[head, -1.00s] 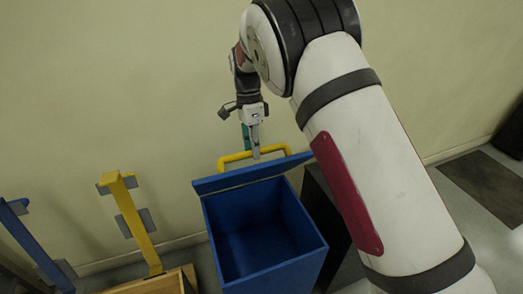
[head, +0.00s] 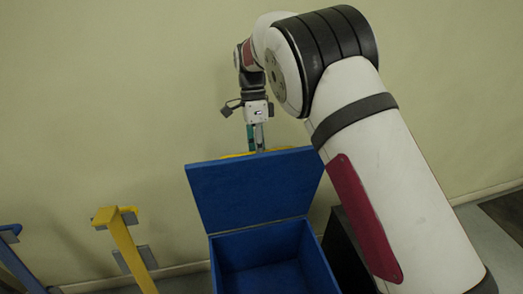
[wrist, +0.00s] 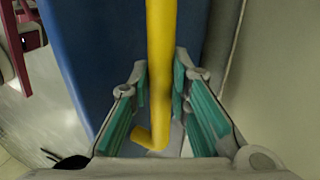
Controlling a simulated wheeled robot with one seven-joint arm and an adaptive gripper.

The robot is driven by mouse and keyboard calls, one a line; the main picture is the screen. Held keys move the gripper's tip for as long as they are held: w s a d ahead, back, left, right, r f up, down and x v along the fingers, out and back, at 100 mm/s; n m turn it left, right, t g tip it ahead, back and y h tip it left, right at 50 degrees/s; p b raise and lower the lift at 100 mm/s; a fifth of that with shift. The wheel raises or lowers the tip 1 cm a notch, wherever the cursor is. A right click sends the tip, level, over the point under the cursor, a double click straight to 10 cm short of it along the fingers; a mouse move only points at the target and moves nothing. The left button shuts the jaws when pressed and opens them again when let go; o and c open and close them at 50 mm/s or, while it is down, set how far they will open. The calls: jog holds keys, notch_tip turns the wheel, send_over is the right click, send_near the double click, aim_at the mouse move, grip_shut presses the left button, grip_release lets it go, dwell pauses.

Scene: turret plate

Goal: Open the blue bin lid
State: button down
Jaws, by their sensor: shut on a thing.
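The blue bin (head: 262,243) stands at the lower middle of the head view, its top open and its lower part cut off. Its lid (head: 255,188) stands raised at the bin's back edge with its broad flat face towards me. A yellow handle (head: 236,155) shows just past the lid's upper edge, mostly hidden by it. My gripper (head: 259,142) points down behind that edge and is shut on the handle. In the wrist view the yellow bar (wrist: 160,60) runs between the two green finger pads, with a blue panel (wrist: 105,50) beside it.
Yellow (head: 125,245) and blue (head: 15,262) posts stand left of the bin. A dark box (head: 345,250) is close against its right side. The plain wall (head: 100,100) is behind. A dark mat (head: 506,215) lies at far right.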

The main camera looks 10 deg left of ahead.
jog(key=shift+f, duration=0.35)
jog(key=c, duration=1.5)
grip_release()
jog(key=shift+r, duration=0.1)
jog(key=shift+r, duration=0.1)
jog(key=shift+v, duration=5.85)
jog(key=shift+w, duration=0.1)
